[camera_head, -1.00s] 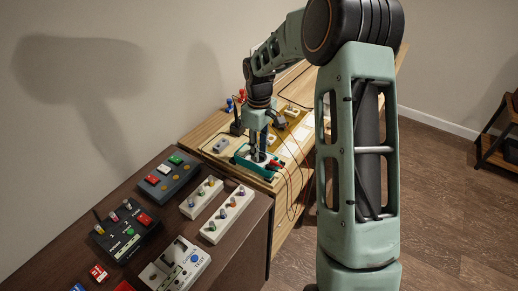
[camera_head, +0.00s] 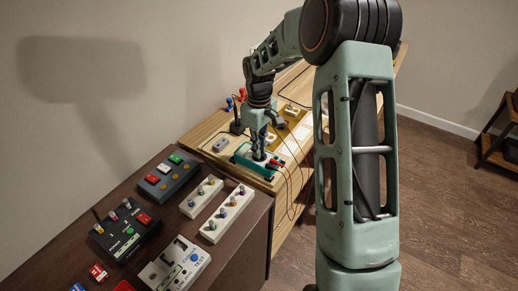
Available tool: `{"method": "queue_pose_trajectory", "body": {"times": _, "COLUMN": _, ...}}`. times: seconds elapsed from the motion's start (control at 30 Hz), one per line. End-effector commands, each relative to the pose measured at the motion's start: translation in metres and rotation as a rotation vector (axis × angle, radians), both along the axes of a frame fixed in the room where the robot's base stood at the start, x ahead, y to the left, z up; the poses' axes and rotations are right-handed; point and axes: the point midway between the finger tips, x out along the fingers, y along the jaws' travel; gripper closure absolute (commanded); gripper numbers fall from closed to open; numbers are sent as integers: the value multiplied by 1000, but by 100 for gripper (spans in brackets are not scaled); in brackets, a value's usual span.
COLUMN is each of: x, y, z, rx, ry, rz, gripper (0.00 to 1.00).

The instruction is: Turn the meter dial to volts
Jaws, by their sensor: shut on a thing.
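The meter (camera_head: 243,156) is a teal-edged box lying on the light wooden bench, with a pale face and red and dark leads at its right end. My gripper (camera_head: 259,153) points down over the middle of the meter, its fingertips at the face. It is shut on the meter dial, which is mostly hidden by the fingers. The dial's pointer and markings are too small and covered to read.
A dark bench (camera_head: 220,262) in front holds a black switch box (camera_head: 126,232), a grey button box (camera_head: 170,177), white knob strips (camera_head: 228,214) and a white tester (camera_head: 183,264). Thin cables hang at the wooden bench's right. A small grey box (camera_head: 220,145) lies left of the meter.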

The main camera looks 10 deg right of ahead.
Motion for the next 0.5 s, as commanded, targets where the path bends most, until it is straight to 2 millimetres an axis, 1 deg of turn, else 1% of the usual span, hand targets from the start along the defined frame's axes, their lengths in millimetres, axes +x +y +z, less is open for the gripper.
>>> {"method": "queue_pose_trajectory", "body": {"times": 0.5, "x": 1, "y": 0, "z": -1, "rx": 0, "ry": -1, "rz": -360, "gripper": 100}}
